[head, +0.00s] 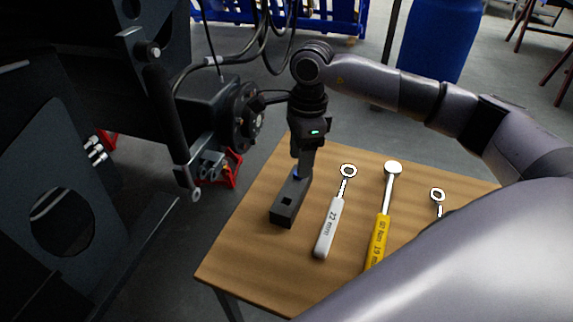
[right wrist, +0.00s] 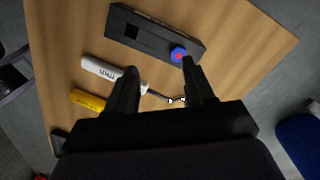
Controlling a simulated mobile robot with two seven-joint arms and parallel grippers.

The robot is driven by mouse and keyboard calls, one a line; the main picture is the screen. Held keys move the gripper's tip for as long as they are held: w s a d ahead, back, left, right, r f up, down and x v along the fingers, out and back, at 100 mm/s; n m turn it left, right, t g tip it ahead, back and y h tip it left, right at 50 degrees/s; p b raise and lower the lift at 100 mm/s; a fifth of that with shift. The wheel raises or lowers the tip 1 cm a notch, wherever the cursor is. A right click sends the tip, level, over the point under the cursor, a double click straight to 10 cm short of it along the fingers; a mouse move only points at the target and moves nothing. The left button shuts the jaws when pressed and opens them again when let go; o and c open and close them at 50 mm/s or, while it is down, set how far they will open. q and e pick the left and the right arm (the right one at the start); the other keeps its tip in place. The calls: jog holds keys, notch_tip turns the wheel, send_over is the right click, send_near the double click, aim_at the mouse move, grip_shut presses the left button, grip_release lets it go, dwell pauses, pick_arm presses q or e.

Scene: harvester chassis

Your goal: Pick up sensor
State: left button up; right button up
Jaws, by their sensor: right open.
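The sensor (right wrist: 178,55) looks like a small blue piece with a red centre, set at one end of a black block (head: 286,214). In the head view only a bit of blue (head: 296,176) shows at the fingertips. The block (right wrist: 150,33) lies on the wooden table and has a square hole at its other end. My right gripper (head: 301,172) points down over the sensor end. In the right wrist view its fingers (right wrist: 160,68) are apart with nothing held, and the sensor shows just beyond the right fingertip. My left gripper is out of view.
On the table (head: 245,245), right of the block, lie a white-handled 22 mm wrench (head: 330,228), a yellow-handled wrench (head: 380,235) and another ring-ended tool (head: 437,196). The dark harvester chassis (head: 60,160) stands to the left. A blue barrel (head: 440,40) stands behind.

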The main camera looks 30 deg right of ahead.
jog(key=shift+w+d+r+h, duration=0.2)
jog(key=shift+w+d, duration=0.05)
jog(key=shift+d, duration=0.2)
jog(key=shift+w+d+r+h, duration=0.15)
jog(key=shift+w+d+h, duration=0.05)
jog(key=shift+d, duration=0.25)
jog(key=shift+w+d+f, duration=0.1)
jog(key=shift+d, duration=0.1)
jog(key=f, duration=0.4)
jog(key=f+p, duration=0.1)
jog(key=f, duration=0.1)
jog(key=shift+w+a, duration=0.35)
jog(key=shift+w, duration=0.05)
jog(key=shift+s+f, duration=0.1)
jog(key=shift+f, duration=0.25)
grip_shut()
